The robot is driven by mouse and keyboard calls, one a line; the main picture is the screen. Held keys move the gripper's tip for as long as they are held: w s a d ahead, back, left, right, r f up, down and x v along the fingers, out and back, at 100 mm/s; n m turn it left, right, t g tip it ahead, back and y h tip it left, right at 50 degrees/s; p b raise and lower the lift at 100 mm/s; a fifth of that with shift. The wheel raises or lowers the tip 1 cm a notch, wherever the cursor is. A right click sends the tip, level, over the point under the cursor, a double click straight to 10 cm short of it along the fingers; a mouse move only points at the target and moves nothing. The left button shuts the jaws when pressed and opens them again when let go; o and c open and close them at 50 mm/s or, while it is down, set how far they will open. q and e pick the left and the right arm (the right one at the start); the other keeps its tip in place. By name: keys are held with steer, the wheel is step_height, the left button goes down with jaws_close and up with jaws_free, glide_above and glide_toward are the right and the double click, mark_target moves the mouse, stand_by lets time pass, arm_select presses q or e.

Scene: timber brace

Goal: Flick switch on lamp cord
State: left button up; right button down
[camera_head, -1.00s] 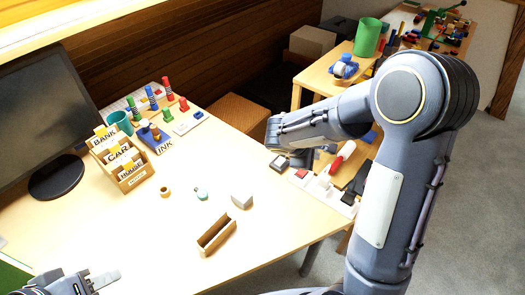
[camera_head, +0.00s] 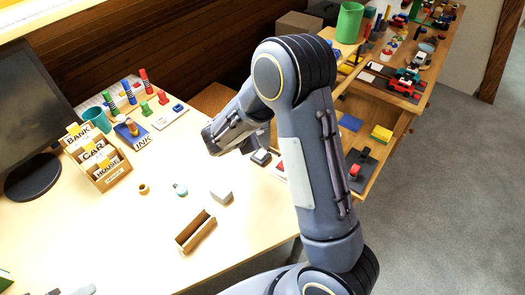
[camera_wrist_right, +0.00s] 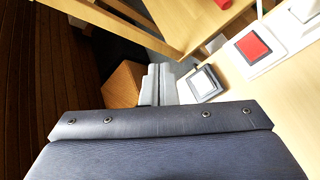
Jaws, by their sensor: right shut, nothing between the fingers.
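A square switch with a pale rocker and dark frame (camera_wrist_right: 203,83) sits at the table edge in the right wrist view. In the head view it (camera_head: 261,157) shows beside my right forearm. A red-topped switch on a white base (camera_wrist_right: 252,47) is beyond it, partly hidden by my arm in the head view. My right gripper (camera_wrist_right: 160,84) is shut and empty, left of the pale switch and apart from it in the picture. I cannot make out a cord or lamp. Only bits of my left gripper (camera_head: 72,291) show at the bottom left edge.
The table (camera_head: 150,215) holds a card box (camera_head: 103,165), a wooden tray (camera_head: 195,232), a grey block (camera_head: 221,196) and a monitor (camera_head: 30,110). A side bench (camera_head: 400,118) with toys stands at the right. A wooden box (camera_wrist_right: 124,88) is below the table edge.

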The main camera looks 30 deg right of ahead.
steer(key=b, duration=0.5)
glide_above(260, 154)
steer(key=f, duration=0.7)
steer(key=shift+s+a+f, duration=0.15)
steer(key=shift+a+f, duration=0.05)
steer(key=shift+f, duration=0.15)
steer(key=shift+d+f+b, duration=0.1)
steer(key=shift+f+b, duration=0.25)
steer(key=shift+f, duration=0.05)
stand_by(0.8)
steer(key=shift+f+b, duration=0.35)
steer(key=shift+b, duration=0.3)
steer(key=shift+f+b, duration=0.35)
steer(key=shift+b, duration=0.05)
stand_by(0.3)
steer(key=shift+r, duration=0.1)
steer(key=shift+r+p, duration=0.35)
steer(key=shift+r, duration=0.3)
